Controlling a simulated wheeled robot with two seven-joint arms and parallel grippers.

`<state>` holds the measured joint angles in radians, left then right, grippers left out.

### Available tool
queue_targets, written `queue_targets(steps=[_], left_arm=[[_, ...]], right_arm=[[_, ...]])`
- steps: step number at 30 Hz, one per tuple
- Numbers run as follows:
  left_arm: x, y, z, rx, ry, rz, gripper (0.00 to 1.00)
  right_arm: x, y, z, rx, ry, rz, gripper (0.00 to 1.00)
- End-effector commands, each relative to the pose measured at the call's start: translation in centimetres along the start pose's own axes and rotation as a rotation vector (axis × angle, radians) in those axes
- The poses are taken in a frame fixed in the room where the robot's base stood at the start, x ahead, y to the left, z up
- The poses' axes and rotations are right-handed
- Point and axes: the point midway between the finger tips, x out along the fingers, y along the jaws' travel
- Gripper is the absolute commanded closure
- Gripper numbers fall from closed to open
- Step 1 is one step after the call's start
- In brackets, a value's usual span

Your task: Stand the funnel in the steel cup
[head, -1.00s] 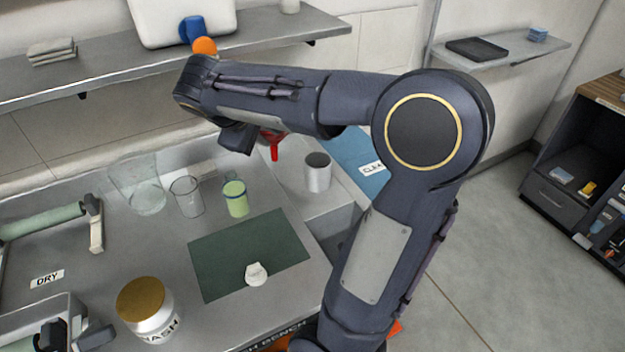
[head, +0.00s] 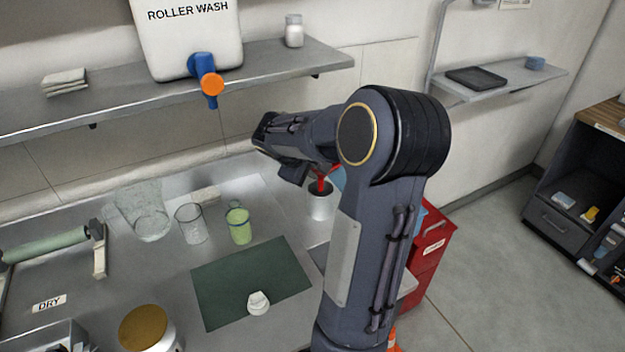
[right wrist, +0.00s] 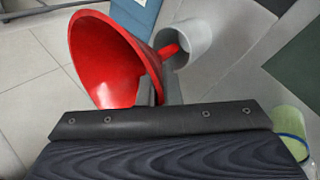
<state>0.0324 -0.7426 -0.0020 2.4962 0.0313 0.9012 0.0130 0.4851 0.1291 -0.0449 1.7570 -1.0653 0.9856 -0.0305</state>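The red funnel (head: 320,186) is in my right gripper (head: 302,172), mostly hidden by the arm in the head view. In the right wrist view the funnel's wide cone (right wrist: 112,58) is at upper left, with my right gripper's fingers (right wrist: 158,95) shut on it. Its spout points at the mouth of the steel cup (right wrist: 203,36). In the head view the steel cup (head: 321,208) stands upright just under the funnel. The spout tip is at the cup's mouth; I cannot tell how far it is inside. My left gripper is not in view.
A green mat (head: 225,285) with a small white object (head: 258,302) lies on the bench. Glass beakers (head: 191,225) and a green-filled beaker (head: 238,226) stand left of the cup. A red cabinet (head: 432,245) is at right. A shelf (head: 120,98) with a white tank (head: 165,45) runs above.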

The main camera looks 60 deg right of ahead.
Motion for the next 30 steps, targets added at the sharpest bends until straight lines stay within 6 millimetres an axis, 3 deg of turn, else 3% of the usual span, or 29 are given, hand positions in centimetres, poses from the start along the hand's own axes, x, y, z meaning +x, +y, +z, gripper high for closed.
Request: queue_targets(steps=[8, 14, 30], left_arm=[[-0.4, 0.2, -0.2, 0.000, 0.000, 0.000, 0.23], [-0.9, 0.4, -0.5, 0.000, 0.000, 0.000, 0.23], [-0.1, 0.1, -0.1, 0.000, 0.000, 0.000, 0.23]], right_arm=[[2.7, 0.0, -1.0, 0.000, -0.002, -0.001, 1.00], [4.7, -1.7, -1.1, -0.002, -0.001, -0.001, 1.00], [5.5, -2.3, -1.1, 0.001, 0.001, 0.001, 1.00]])
